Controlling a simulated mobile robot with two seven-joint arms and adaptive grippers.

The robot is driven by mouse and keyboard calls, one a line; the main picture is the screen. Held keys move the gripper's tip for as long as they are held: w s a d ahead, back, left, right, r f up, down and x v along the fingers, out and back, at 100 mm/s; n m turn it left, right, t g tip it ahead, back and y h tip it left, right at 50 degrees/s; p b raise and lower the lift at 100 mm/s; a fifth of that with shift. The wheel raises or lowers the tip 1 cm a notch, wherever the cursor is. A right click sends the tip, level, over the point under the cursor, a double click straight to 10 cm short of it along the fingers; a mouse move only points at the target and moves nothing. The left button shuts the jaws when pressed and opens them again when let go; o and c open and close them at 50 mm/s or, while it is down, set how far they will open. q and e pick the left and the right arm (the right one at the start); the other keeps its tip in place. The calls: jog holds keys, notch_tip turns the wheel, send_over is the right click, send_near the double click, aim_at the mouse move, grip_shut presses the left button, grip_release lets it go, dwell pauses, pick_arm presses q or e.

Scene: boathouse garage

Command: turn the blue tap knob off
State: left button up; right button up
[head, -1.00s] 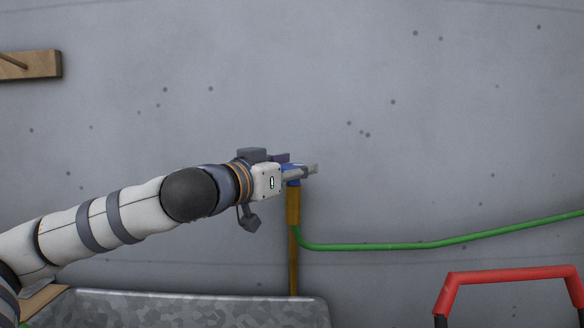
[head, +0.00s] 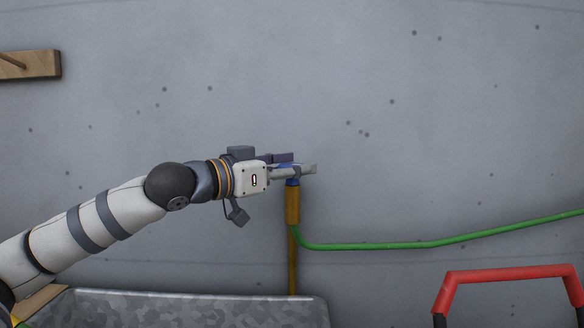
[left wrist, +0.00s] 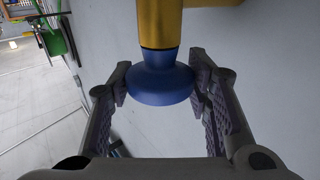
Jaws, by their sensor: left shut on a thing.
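The blue tap knob (head: 292,182) is at the top of an upright brass-coloured pipe (head: 292,208) against the grey wall. In the head view the fingers hide most of it. In the left wrist view the round blue knob (left wrist: 153,88) sits between my two fingers, joined to the brass pipe (left wrist: 160,22). My left gripper (head: 300,165) reaches in from the left and is shut on the knob, one finger at each side of it (left wrist: 160,76). My right gripper is not in view.
A green hose (head: 430,245) runs from the pipe to the right. A grey metal trough (head: 200,306) stands below the arm. A red handle frame (head: 510,273) is at lower right, and a wooden peg board (head: 35,65) hangs at upper left. The wall above is clear.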

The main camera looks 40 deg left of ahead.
pick_arm(q)
jog(key=o, duration=1.1)
jog(key=shift+f, duration=0.1)
jog(key=s, duration=0.4)
jog(key=s+a, duration=0.1)
jog(key=s, duration=0.3)
jog(key=s+a, duration=0.1)
jog(key=s, duration=0.2)
jog(key=shift+s, duration=0.4)
